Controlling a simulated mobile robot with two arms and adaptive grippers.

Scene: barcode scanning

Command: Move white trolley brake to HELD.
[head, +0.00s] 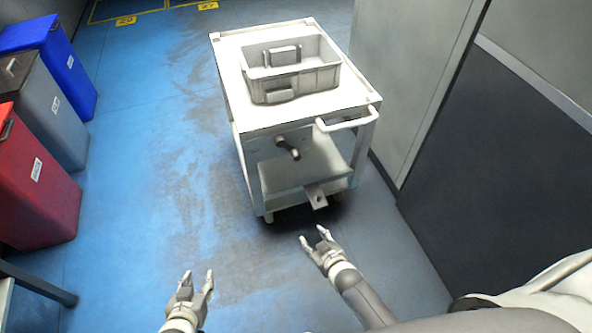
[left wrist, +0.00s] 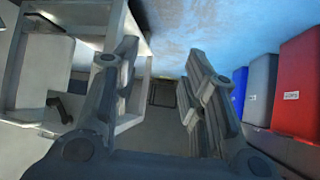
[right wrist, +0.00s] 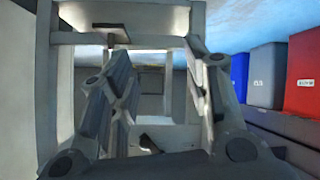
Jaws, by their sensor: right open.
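The white trolley (head: 262,122) stands upright on the blue floor in the head view. A dark lever (head: 289,148) sticks out of its front panel, its grip pointing down and right. A grey pedal-like plate (head: 316,197) juts out low at the front; I cannot tell which is the brake or read a HELD mark. My right gripper (head: 314,234) is open and empty, just in front of and below the plate. The plate (right wrist: 110,26) and lever (right wrist: 148,144) also show in the right wrist view. My left gripper (head: 198,278) is open and empty, left of the trolley's front.
A grey tote (head: 273,91) sits on the trolley top, and a white push handle (head: 347,119) sticks out at its front right. A grey wall panel (head: 405,80) stands close on the right. Blue, grey and red bins (head: 40,200) line the left. Floor between is clear.

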